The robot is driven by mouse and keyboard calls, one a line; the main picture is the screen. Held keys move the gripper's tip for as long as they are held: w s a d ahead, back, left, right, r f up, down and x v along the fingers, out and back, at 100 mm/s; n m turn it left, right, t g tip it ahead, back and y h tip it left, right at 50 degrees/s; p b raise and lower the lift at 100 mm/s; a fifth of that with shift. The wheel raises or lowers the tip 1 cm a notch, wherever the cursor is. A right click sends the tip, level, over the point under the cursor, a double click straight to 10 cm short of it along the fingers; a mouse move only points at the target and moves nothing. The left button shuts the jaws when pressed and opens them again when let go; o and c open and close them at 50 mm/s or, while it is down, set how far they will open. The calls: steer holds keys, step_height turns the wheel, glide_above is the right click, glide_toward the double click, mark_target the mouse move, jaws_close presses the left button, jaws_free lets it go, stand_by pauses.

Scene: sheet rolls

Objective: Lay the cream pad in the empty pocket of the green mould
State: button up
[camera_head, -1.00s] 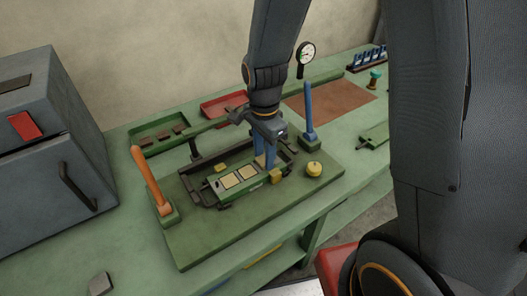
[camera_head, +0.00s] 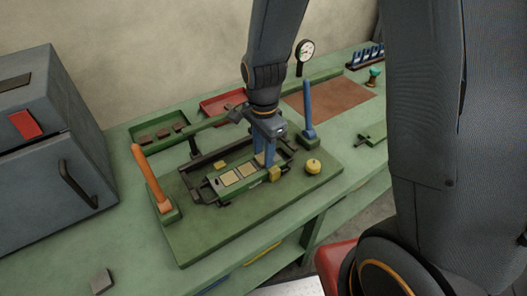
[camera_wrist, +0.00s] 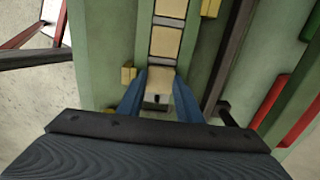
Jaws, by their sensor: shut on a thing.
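The green mould (camera_head: 243,187) lies on the green board at the middle of the bench, with two cream pads (camera_head: 230,178) in its pockets. They also show in a row in the wrist view (camera_wrist: 165,42). My gripper (camera_head: 265,160), with blue fingers, points down over the mould's right end. It is shut on a cream pad (camera_wrist: 160,76), which lies in line with the row, at or just above the mould's end pocket. I cannot tell whether it touches the pocket floor. In the head view the fingers hide most of it.
An orange upright handle (camera_head: 150,178) stands left of the mould and a blue one (camera_head: 308,112) behind it to the right. A yellow knob (camera_head: 313,166) is at the board's right. Green (camera_head: 160,135) and red (camera_head: 222,104) trays stand behind. Front left bench is mostly clear.

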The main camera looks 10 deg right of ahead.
steer(key=shift+s+f, duration=0.3)
